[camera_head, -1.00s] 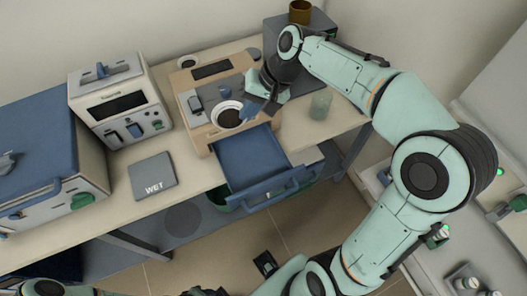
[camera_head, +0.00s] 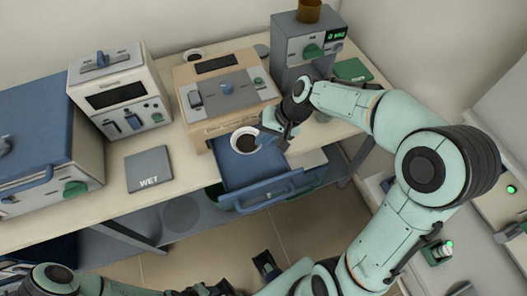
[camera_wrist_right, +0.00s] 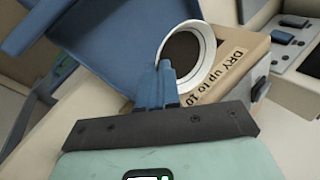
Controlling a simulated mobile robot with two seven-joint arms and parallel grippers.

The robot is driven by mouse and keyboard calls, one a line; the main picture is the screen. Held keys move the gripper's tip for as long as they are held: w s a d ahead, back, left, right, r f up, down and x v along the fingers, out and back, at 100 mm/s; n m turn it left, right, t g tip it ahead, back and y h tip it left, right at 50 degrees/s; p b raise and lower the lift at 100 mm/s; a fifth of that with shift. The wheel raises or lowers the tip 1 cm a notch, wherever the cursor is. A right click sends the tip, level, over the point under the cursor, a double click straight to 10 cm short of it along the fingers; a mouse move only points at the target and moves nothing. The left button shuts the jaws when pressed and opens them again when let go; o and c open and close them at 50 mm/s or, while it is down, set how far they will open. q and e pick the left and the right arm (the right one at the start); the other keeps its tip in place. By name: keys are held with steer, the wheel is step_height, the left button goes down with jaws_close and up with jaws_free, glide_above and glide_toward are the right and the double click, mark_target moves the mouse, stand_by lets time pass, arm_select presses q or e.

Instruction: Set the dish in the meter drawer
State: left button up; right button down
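The dish (camera_head: 245,140) is a white round bowl with dark contents. It is over the back part of the open blue drawer (camera_head: 262,181) of the tan meter (camera_head: 193,75). I cannot tell whether it touches the drawer floor. My right gripper (camera_head: 266,139) is at the dish's right side. In the right wrist view, its blue fingers (camera_wrist_right: 157,84) are closed together at the rim of the dish (camera_wrist_right: 186,54), which looks tilted there. The meter's front label (camera_wrist_right: 228,76) reads "DRY up to 10", partly hidden.
A grey mat marked WET (camera_head: 150,168) lies left of the drawer. A white device (camera_head: 118,92) and a blue furnace (camera_head: 45,140) stand farther left. A grey unit with a green display (camera_head: 308,45) stands at the back right. A small bowl (camera_head: 193,55) sits behind the meter.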

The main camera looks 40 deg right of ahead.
step_height(320, 180, down, 7)
steer(key=shift+f+b, duration=0.15)
steer(key=shift+b, duration=0.35)
steer(key=shift+f, duration=0.1)
steer(key=c, duration=1.4)
jaws_free()
steer(key=shift+o, duration=0.2)
steer(key=shift+r, duration=0.2)
steer(key=p+v, duration=0.1)
steer(key=v, duration=1.1)
steer(key=shift+f, duration=0.1)
